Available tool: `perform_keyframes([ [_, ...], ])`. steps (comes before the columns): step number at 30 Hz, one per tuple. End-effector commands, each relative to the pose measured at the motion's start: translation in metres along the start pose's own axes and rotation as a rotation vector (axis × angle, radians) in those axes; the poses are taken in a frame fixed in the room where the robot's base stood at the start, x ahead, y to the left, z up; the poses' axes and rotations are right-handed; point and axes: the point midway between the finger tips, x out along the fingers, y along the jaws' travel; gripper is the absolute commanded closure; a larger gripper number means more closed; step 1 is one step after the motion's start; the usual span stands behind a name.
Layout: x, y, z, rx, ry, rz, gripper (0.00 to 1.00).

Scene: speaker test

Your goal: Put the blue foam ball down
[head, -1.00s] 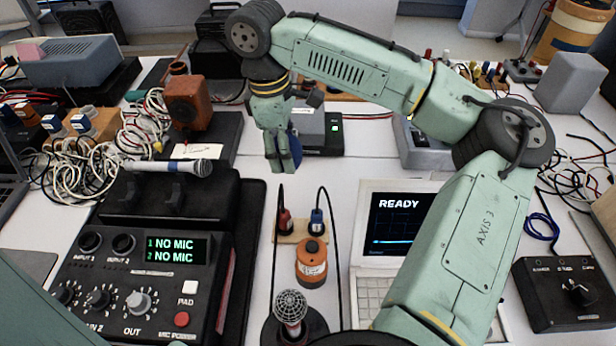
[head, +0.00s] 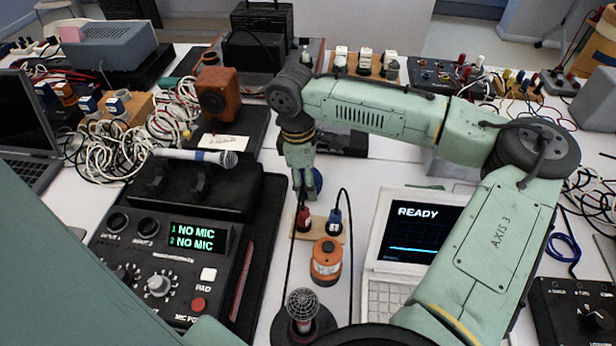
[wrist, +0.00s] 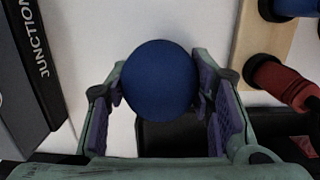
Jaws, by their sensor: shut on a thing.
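The blue foam ball (wrist: 158,80) sits between the two purple-padded fingers of my gripper (wrist: 160,95) in the wrist view, with a pad against each side. In the head view my gripper (head: 305,190) points down just behind the wooden plug board, and only a sliver of the ball (head: 317,181) shows at its right side. The rest of the ball is hidden by the fingers. White table surface shows around the ball in the wrist view; I cannot tell whether the ball touches it.
The wooden board (head: 326,230) with red and blue plugs stands close in front of my gripper. An orange cylinder (head: 326,262), a microphone (head: 302,306), a laptop (head: 416,240) and a black mixer (head: 165,245) surround it.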

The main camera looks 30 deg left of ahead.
Motion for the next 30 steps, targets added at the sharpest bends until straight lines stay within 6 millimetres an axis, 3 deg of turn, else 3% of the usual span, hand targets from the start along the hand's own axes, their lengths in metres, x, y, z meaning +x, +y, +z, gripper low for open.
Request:
perform_keyframes([
  [7, 0.003, 0.0, -0.001, 0.0, 0.0, -0.001, 0.66],
  [8, 0.003, 0.0, -0.001, 0.0, 0.0, -0.001, 0.51],
  [17, 0.002, 0.0, 0.0, 0.0, 0.0, 0.0, 0.32],
  [26, 0.001, 0.0, 0.0, 0.0, -0.001, 0.0, 0.32],
  [30, -0.009, 0.0, -0.001, 0.0, 0.001, 0.001, 0.32],
])
